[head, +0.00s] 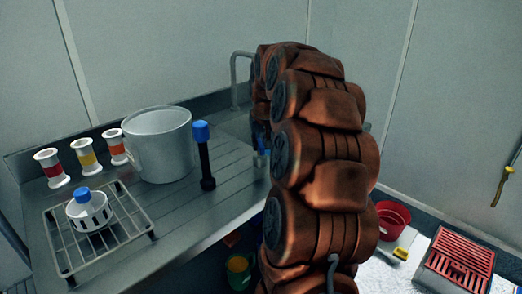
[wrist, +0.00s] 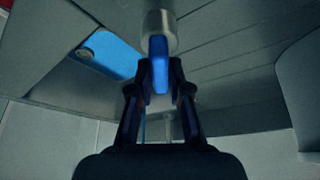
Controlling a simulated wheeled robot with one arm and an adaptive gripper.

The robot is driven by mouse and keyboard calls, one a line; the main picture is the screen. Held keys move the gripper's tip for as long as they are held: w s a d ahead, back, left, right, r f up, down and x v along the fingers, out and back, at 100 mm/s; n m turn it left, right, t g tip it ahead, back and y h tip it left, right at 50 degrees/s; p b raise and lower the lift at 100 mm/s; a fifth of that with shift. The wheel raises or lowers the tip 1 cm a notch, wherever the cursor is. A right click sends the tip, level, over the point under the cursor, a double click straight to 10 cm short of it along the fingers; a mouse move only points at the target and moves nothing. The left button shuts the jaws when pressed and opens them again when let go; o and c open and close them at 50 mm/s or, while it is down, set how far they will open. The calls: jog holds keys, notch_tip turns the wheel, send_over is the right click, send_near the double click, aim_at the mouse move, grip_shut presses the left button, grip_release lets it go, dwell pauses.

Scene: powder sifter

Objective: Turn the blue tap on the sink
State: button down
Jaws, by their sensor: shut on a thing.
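In the wrist view the blue tap handle (wrist: 160,62) sticks out from a round metal fitting (wrist: 159,25) at top middle. My gripper (wrist: 160,84) is shut on the blue handle, one finger on each side of it. In the head view my arm covers most of the sink area and my gripper is hidden behind it. A thin bent metal spout (head: 235,78) rises at the back, left of the arm. A small bit of blue (head: 263,152) shows at the arm's left edge; I cannot tell whether it is part of the tap.
On the metal counter (head: 228,200) stand a large metal pot (head: 163,145), a blue-topped black post (head: 205,155), several striped spools (head: 87,155) and a wire rack (head: 70,245) holding a white blue-capped part (head: 88,210). A red bowl (head: 391,219) and red grate (head: 458,262) lie right of my arm.

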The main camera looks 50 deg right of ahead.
jog(key=m+g+h+b, duration=0.1)
jog(key=m+b, duration=0.1)
jog(key=m, duration=0.1)
jog(key=shift+w+f+m, duration=0.1)
jog(key=shift+m, duration=0.2)
jog(key=shift+m+g+h+b, duration=0.3)
jog(key=shift+m+g+b, duration=0.3)
jog(key=shift+m, duration=0.9)
jog(key=shift+a, duration=0.1)
jog(key=c, duration=1.1)
grip_release()
jog(key=shift+r, duration=0.2)
jog(key=v, duration=1.1)
jog(key=shift+r, duration=0.35)
jog(key=shift+a, duration=0.15)
